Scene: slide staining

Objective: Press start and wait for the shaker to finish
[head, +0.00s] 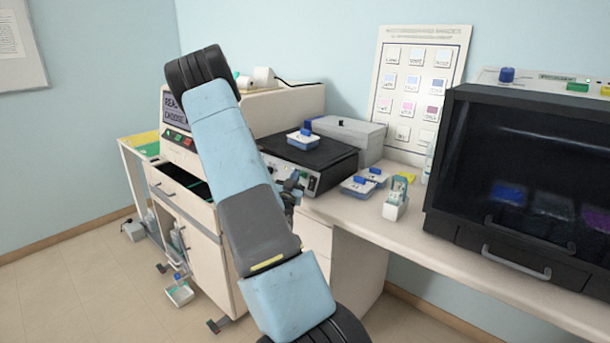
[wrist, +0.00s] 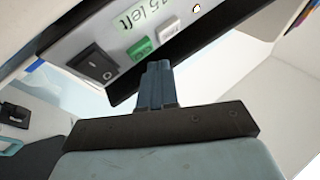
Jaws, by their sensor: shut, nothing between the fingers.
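The shaker (head: 335,160) stands on the bench with a black top and a grey front panel. A small tray with a blue handle (head: 303,139) sits on its top. In the wrist view the front panel (wrist: 72,44) is tilted and close. It carries a black rocker switch (wrist: 97,63), a green button (wrist: 140,48), a pale button (wrist: 168,30) and a green display (wrist: 132,15) that reads "5 left", its start cut off. My gripper (wrist: 158,66) is shut and empty, its tips just beside the buttons; I cannot tell if they touch. In the head view my gripper (head: 292,184) is partly hidden by my arm.
Small blue-handled trays (head: 358,186) and a white bottle (head: 396,198) stand right of the shaker. A grey box (head: 350,137) is behind it. A dark cabinet (head: 530,170) fills the right. A machine with a screen (head: 174,108) and an open drawer (head: 190,184) are at left.

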